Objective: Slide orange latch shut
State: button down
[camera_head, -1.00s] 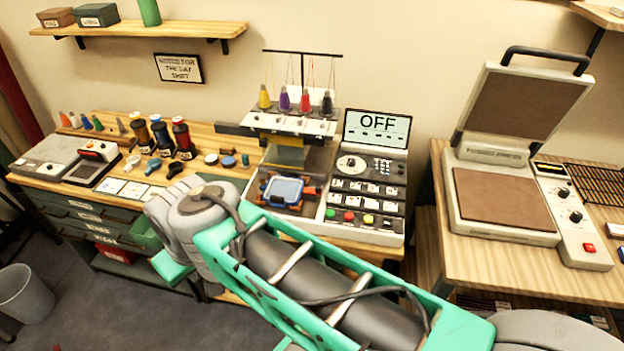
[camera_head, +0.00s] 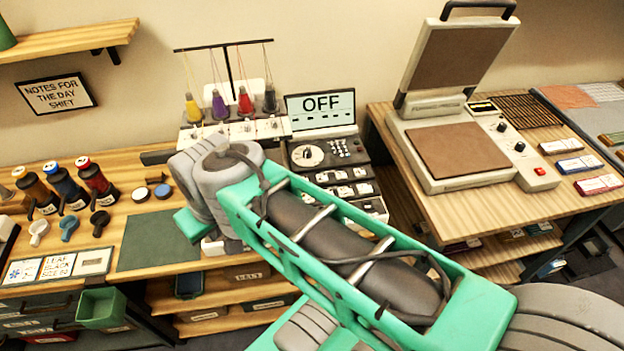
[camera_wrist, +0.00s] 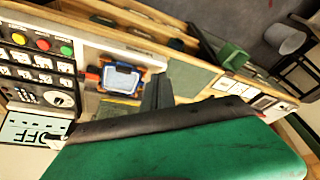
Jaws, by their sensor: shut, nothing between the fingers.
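A blue square frame (camera_wrist: 122,78) sits on the embroidery machine's pale bed in the wrist view, with small orange parts at its edges. An orange-red piece (camera_wrist: 92,76) shows just beside it; I cannot tell whether this is the latch or how far it is slid. My gripper (camera_wrist: 158,84) shows as dark, closed fingers, apart from the frame and to its right in the picture, with nothing held. In the head view my arm hides the frame, the latch and the gripper.
The control panel (camera_head: 334,160) with its OFF screen (camera_head: 321,108) stands beside the machine. Thread cones (camera_head: 219,105) stand above it. A heat press (camera_head: 455,150) stands on the right table.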

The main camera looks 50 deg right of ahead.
jog(key=shift+s+a+r, duration=0.1)
jog(key=w+d+f+m+y+b, duration=0.1)
jog(key=w+d+f+m, duration=0.1)
jog(key=d, duration=0.6)
jog(key=w+d+f+m+b, duration=0.1)
jog(key=w+d+f, duration=0.1)
jog(key=d, duration=0.6)
jog(key=s+d+f+m+t, duration=0.1)
jog(key=s+d, duration=0.3)
jog(key=d, duration=0.4)
jog(key=s+d+f+m+t+y, duration=0.1)
jog(key=s+d+t, duration=0.1)
jog(key=d, duration=0.6)
jog(key=shift+s+m, duration=0.4)
jog(key=shift+s, duration=0.5)
jog(key=shift+a, duration=0.1)
